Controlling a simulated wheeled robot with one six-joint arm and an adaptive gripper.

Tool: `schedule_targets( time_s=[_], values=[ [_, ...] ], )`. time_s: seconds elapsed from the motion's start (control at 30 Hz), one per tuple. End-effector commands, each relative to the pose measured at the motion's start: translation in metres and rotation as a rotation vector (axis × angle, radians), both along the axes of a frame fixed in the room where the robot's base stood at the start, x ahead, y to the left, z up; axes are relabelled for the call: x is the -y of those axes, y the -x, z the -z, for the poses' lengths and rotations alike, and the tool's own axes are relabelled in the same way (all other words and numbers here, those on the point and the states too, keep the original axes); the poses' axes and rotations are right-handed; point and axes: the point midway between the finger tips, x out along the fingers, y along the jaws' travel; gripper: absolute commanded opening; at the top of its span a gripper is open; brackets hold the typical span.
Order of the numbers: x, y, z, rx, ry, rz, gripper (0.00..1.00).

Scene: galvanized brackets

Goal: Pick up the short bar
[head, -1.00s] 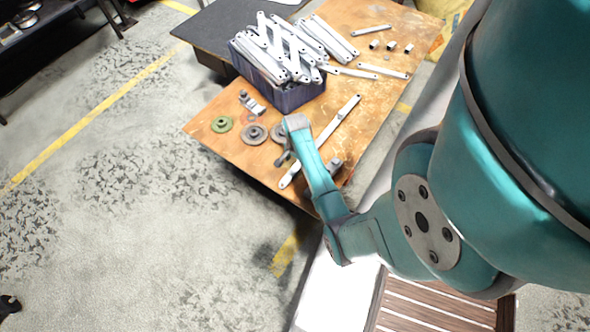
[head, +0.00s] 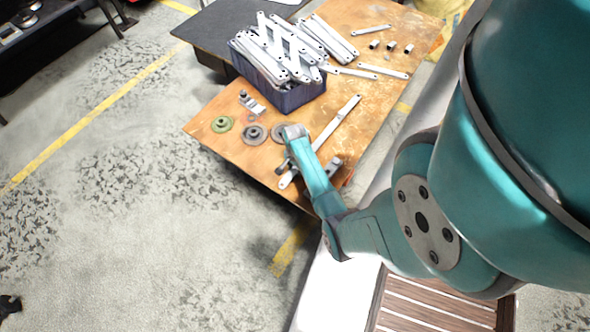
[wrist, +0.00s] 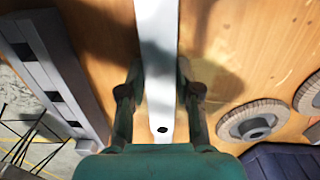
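A pale metal bar (head: 336,124) lies diagonally on the wooden table under my gripper. In the wrist view the bar (wrist: 158,50) runs between the two fingers, with a dark hole near my palm. My gripper (wrist: 160,88) is open, one finger on each side of the bar; I cannot tell whether they touch it. In the head view my wrist hides most of the gripper (head: 288,164). Shorter-looking loose bars lie farther back: one bar (head: 382,71) near the right edge, another bar (head: 372,29) at the far end. Which is the short bar is unclear.
A dark blue bin (head: 292,98) full of bars stands on the table (head: 235,150). Round discs (wrist: 255,118) lie beside my gripper, with a green disc (head: 222,124) farther left. A slotted grey piece (wrist: 50,70) lies on the bar's other side. Small cylinders (head: 390,45) stand at the back.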

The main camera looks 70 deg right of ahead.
Motion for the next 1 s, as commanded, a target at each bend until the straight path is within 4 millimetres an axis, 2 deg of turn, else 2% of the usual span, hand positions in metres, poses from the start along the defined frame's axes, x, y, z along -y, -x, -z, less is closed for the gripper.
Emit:
schedule_targets(
  time_s=[0.27,0.43,0.57,0.8,0.9,1.0],
  values=[
    [0.000,0.000,-0.001,0.001,0.000,0.000,0.00],
    [0.001,-0.001,-0.010,0.002,0.002,0.000,0.00],
    [0.001,-0.001,-0.027,0.002,0.003,0.000,0.00],
    [0.001,-0.001,-0.073,0.002,0.003,0.000,0.00],
    [0.001,-0.001,-0.087,0.002,0.003,0.000,0.00],
    [0.002,0.000,-0.091,0.003,-0.010,0.001,0.00]
  ],
)
